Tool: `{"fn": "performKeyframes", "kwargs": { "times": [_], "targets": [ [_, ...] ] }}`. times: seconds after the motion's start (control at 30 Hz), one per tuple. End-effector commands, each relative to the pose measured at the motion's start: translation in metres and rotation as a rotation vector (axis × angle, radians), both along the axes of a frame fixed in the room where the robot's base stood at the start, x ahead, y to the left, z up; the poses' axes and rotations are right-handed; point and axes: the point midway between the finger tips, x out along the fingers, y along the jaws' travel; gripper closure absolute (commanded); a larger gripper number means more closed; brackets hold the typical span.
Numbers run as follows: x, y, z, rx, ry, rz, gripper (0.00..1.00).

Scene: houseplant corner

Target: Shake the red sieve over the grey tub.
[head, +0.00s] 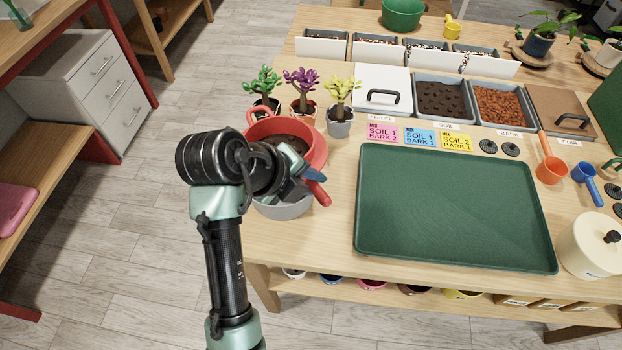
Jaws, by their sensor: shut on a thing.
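The red sieve (318,149) is at the left part of the table, with dark soil-like material (290,140) inside it. The grey tub (283,209) shows below the sieve, its lower wall visible at the table's left edge. My gripper (314,183) is shut on the sieve's red handle (319,194), at the sieve's front right. My arm hides the sieve's front left and much of the tub. I cannot tell whether the sieve touches the tub's rim.
Three small potted plants, green (263,85), purple (302,88) and yellow (341,97), stand close behind the sieve. A green tray (452,210) lies to the right, empty. Bins of soil (441,98) and bark (502,106) stand behind it. An orange scoop (551,170) is farther right.

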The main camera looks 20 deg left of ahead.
Motion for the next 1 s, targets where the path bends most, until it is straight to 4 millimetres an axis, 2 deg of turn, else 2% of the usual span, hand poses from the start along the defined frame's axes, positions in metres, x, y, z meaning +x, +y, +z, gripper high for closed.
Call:
{"fn": "performKeyframes", "kwargs": {
  "times": [1.0],
  "targets": [
    [-0.004,0.003,-0.031,0.026,-0.078,0.004,1.00]
  ]
}}
